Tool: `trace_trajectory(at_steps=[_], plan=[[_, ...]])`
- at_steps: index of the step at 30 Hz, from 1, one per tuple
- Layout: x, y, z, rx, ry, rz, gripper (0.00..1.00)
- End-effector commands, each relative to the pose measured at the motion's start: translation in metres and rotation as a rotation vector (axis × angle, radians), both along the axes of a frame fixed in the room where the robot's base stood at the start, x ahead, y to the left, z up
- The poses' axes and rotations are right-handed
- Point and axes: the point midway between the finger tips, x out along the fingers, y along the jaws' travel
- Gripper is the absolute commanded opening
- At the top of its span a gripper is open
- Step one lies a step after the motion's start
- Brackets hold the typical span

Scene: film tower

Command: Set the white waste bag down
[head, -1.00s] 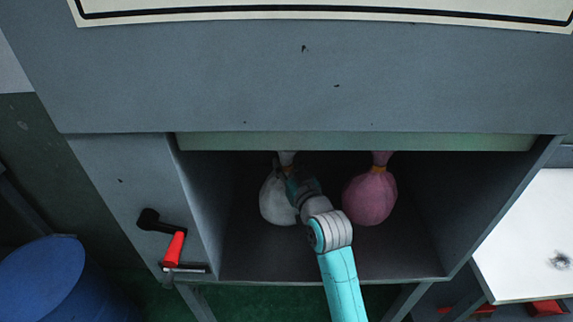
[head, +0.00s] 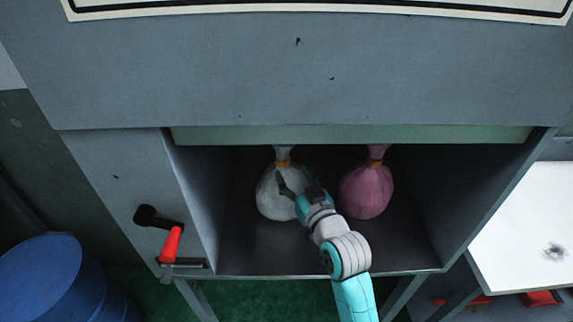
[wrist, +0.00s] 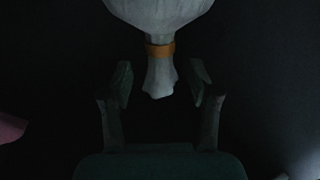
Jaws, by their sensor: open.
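The white waste bag (head: 277,196) stands upright on the floor of the grey open compartment, on its left side. Its neck has an orange tie, and the neck also shows in the wrist view (wrist: 160,75). My gripper (head: 288,186) is in front of the bag, to the right of its middle in the head view. In the wrist view my gripper (wrist: 159,85) is open, its two fingers apart on either side of the bag's loose top, with dark gaps between. The fingers do not touch the bag there.
A pink bag (head: 366,192) stands just right of my arm, and its edge shows in the wrist view (wrist: 10,127). The compartment (head: 330,258) has side walls and a low top edge. A red-handled lever (head: 171,244) is at left, a blue barrel (head: 45,277) beyond it, a white table (head: 525,235) at right.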

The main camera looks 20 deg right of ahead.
Motion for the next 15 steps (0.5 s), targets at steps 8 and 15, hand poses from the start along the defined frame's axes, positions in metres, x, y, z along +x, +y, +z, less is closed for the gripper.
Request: trace_trajectory(at_steps=[8,15], plan=[[-0.039,-0.003,-0.001,0.0,0.002,0.0,0.61],[-0.047,-0.003,0.0,0.0,0.0,0.0,0.61]])
